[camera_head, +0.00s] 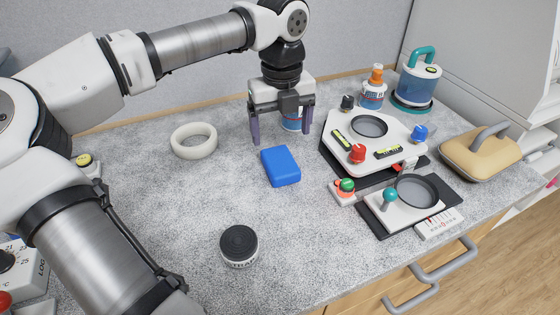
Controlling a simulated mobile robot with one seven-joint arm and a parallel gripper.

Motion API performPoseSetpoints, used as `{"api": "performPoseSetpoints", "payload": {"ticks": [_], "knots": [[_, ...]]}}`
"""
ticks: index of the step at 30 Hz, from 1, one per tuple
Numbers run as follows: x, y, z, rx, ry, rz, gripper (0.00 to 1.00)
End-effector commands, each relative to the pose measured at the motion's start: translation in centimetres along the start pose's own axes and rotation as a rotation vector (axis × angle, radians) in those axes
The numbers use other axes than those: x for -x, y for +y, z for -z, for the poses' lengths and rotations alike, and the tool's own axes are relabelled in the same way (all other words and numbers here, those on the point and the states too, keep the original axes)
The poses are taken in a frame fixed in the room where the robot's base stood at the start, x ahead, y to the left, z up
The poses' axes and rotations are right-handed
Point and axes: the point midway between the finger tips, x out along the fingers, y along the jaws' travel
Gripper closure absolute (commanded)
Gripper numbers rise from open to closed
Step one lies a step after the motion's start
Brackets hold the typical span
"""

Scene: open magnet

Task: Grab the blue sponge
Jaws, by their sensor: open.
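The blue sponge (280,167) is a small rounded block lying flat on the grey speckled countertop, near the middle of the view. My gripper (281,136) points down with its two fingers spread apart. It appears above and behind the sponge in the picture, with nothing between the fingers that I can see being held. The sponge is fully visible and apart from the fingers.
A white ring (179,147) lies left of the sponge, and a dark-lidded jar (239,246) stands in front. White devices with knobs (345,125) and a joystick (398,212) are to the right. An orange-capped bottle (373,92) stands behind. The counter around the sponge is clear.

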Motion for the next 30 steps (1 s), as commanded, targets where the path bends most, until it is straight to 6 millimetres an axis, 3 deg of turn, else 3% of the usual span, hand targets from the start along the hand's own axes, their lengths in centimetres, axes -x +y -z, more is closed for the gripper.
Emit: {"api": "performPoseSetpoints", "payload": {"ticks": [10, 18, 26, 30], "knots": [[-3.1, 0.1, 0.1, 0.000, 0.002, 0.000, 0.15], [-6.8, 0.4, 0.3, -0.001, 0.001, 0.001, 0.15], [-7.3, 0.4, 0.2, 0.000, 0.000, 0.000, 0.15], [-7.3, 0.4, 0.2, 0.000, 0.000, 0.000, 0.30]]}}
